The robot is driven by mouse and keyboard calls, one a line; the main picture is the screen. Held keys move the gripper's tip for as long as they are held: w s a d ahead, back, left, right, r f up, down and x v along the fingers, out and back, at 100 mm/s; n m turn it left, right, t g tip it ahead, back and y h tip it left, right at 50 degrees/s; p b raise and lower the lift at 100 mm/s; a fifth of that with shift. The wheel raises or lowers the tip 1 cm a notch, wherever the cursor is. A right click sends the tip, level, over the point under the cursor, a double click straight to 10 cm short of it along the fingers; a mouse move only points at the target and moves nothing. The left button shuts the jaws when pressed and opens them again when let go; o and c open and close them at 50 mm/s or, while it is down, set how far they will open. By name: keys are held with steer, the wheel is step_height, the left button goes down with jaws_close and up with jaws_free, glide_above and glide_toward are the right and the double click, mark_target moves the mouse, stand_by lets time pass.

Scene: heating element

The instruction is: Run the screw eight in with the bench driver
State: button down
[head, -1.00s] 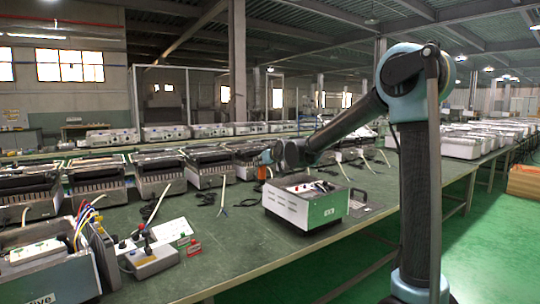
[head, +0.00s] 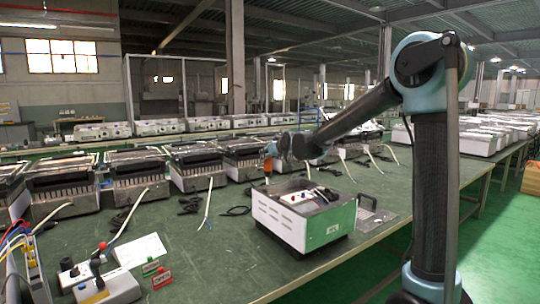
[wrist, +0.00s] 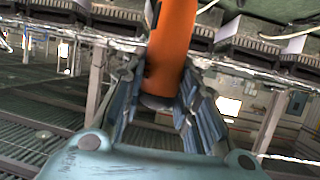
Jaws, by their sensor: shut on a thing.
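My gripper (wrist: 160,98) is shut on the orange bench driver (wrist: 172,40), whose body stands between the bluish fingers in the wrist view. In the head view the driver (head: 268,162) is a small orange shape at my gripper (head: 274,156), held above the bench, behind and left of the white and green open-topped unit (head: 330,228). The driver's bit cannot be made out. Several small parts, one red, show inside the unit's open top. No single screw, and so not screw eight, can be told apart at this size.
A grey control box with a lever (head: 108,287) and small red and green tags (head: 161,277) stand front left. A row of heater units (head: 140,180) with loose cables lines the back. A flat grey plate (head: 374,218) lies right of the unit.

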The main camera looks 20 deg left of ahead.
mark_target(269, 167)
steer(key=shift+a, duration=0.15)
stand_by(0.3)
steer(key=shift+f, duration=2.55)
steer(key=shift+s+f, duration=0.15)
steer(key=shift+f, duration=0.55)
stand_by(0.8)
steer(key=shift+r, duration=2.5)
